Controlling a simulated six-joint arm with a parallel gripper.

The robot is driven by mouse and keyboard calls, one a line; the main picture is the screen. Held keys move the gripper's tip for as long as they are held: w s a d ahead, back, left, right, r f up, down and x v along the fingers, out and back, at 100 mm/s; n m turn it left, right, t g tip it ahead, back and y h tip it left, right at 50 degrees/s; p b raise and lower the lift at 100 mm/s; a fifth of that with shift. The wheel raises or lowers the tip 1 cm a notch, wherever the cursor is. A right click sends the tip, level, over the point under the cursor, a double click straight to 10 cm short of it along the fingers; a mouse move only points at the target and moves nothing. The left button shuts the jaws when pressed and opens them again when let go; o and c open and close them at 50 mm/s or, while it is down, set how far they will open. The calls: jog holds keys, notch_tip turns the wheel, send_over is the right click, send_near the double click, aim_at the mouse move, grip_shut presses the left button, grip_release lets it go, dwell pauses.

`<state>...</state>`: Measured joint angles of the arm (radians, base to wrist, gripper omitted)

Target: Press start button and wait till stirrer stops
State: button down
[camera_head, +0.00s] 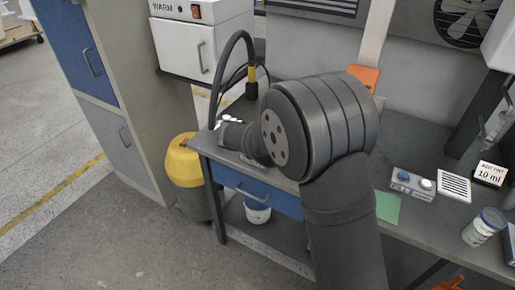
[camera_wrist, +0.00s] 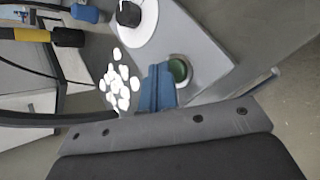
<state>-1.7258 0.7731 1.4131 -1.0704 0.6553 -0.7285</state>
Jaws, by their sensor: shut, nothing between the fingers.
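My gripper (camera_wrist: 162,72) shows in the wrist view as blue fingers held together, with nothing between them. Its tips are right beside a round green button (camera_wrist: 181,69) in a pale ring on a grey surface. I cannot tell whether they touch it. A black knob (camera_wrist: 129,14) on a white disc (camera_wrist: 148,30) is on the same grey surface. A black upright with a yellow band (camera_wrist: 33,35) lies at the upper left and also shows in the head view (camera_head: 251,78). I cannot tell whether anything is stirring. In the head view my arm hides the gripper and button.
Several white pieces (camera_wrist: 120,85) lie beside the fingers. On the bench at right are a box with a blue and a white button (camera_head: 412,184), a green sheet (camera_head: 387,207), a "10 ml" sign (camera_head: 489,174) and a jar (camera_head: 484,227). A yellow-topped bin (camera_head: 183,162) stands left.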

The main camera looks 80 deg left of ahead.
jog(key=shift+f, duration=0.45)
dwell(0.6)
jog(key=shift+r, duration=0.85)
jog(key=shift+r, duration=0.1)
jog(key=shift+r, duration=2.45)
jog(key=shift+f, duration=0.15)
notch_tip(320, 180, up, 4)
jog(key=shift+r, duration=0.1)
jog(key=shift+f, duration=0.2)
